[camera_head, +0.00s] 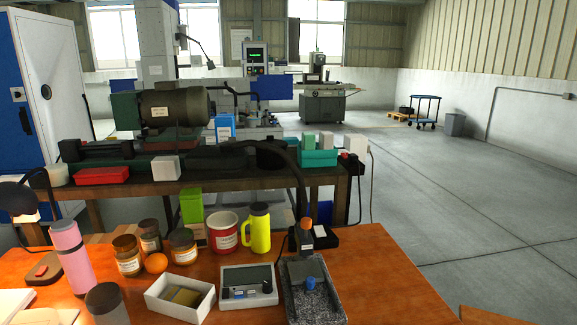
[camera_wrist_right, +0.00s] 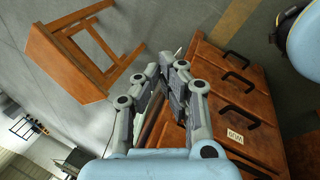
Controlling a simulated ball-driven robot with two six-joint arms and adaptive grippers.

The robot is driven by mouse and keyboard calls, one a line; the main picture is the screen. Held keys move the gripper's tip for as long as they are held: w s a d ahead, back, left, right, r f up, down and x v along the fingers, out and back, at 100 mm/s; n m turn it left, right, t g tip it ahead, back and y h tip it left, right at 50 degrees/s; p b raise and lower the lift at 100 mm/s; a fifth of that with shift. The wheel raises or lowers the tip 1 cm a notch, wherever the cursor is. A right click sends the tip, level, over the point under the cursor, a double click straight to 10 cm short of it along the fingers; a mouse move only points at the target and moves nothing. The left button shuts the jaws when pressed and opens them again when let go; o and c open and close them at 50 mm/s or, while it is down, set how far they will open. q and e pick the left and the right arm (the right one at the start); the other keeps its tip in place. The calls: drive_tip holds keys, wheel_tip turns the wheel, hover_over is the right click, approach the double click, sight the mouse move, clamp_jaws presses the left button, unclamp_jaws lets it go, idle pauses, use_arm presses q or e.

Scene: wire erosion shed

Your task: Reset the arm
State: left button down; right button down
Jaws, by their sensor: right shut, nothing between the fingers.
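My right gripper (camera_wrist_right: 172,68) shows in the right wrist view. Its two grey fingers are closed near each other and hold nothing. It hangs in free space, with a brown drawer cabinet (camera_wrist_right: 205,65) beyond it on the right and a wooden stool or small table (camera_wrist_right: 75,60) on the left. I cannot tell its exact distance from them. Neither gripper shows in the head view, and my left gripper is in no view.
In the head view the orange workbench (camera_head: 390,275) holds a pink bottle (camera_head: 70,255), jars, a red mug (camera_head: 223,232), a yellow flask (camera_head: 256,230), a white box (camera_head: 180,296), a meter (camera_head: 248,286) and a granite stand (camera_head: 314,285). Open floor (camera_head: 480,200) lies right.

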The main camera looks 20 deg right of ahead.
drive_tip(key=s+a+f+m+y, duration=0.1)
drive_tip(key=a+f+y, duration=0.15)
drive_tip(key=a, duration=0.95)
drive_tip(key=a+f+y, duration=0.1)
drive_tip(key=a+f, duration=0.2)
drive_tip(key=a, duration=0.9)
wheel_tip(320, 180, down, 12)
drive_tip(key=s+d+b, duration=0.1)
drive_tip(key=b, duration=1.1)
drive_tip(key=shift+s+g, duration=0.2)
drive_tip(key=shift+g, duration=0.1)
drive_tip(key=shift+h, duration=0.25)
